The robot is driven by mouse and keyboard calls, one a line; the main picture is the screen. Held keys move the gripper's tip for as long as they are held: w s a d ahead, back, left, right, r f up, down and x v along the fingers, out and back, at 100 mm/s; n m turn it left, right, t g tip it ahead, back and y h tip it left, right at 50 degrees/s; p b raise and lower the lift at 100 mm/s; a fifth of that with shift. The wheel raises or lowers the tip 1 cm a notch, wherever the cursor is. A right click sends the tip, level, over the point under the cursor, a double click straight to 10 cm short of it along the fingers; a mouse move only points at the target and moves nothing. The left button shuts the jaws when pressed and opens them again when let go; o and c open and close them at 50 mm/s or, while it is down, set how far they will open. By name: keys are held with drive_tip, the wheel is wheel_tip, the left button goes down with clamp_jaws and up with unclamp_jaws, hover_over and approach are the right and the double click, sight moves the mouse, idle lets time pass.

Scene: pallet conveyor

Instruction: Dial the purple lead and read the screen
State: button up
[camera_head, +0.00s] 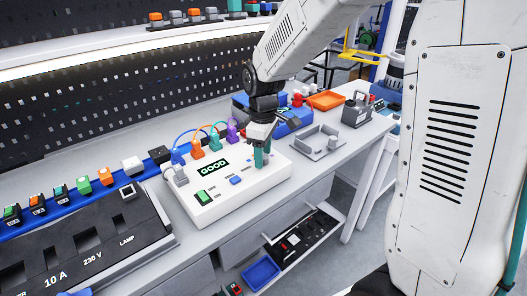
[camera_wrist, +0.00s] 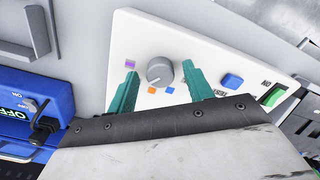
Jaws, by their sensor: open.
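The white tester box (camera_head: 225,205) lies on the bench, and its screen (camera_head: 213,168) reads GOOD. The purple lead plug (camera_head: 232,129) stands at its back edge, right of green, orange and blue plugs. My gripper (camera_head: 261,160) is over the box's right end. In the wrist view my gripper (camera_wrist: 161,86) is open, its teal fingers on either side of the grey dial (camera_wrist: 160,71), with gaps showing. A purple mark (camera_wrist: 131,65) sits left of the dial, with orange and blue marks below it. I cannot tell surely which mark the dial points to.
A blue button (camera_head: 236,181) and a green switch (camera_head: 204,197) are on the box. A blue device (camera_wrist: 35,110) showing OFF stands close by. A grey fixture (camera_head: 318,142) and an orange tray (camera_head: 326,100) stand to the right. A black lamp panel (camera_head: 130,240) is at left.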

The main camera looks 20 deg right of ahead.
drive_tip(key=shift+c, duration=0.3)
drive_tip(key=c, duration=0.9)
drive_tip(key=m, duration=0.4)
drive_tip(key=shift+m, duration=2.1)
drive_tip(key=shift+r, duration=0.1)
drive_tip(key=o, duration=1)
drive_tip(key=shift+c, duration=0.2)
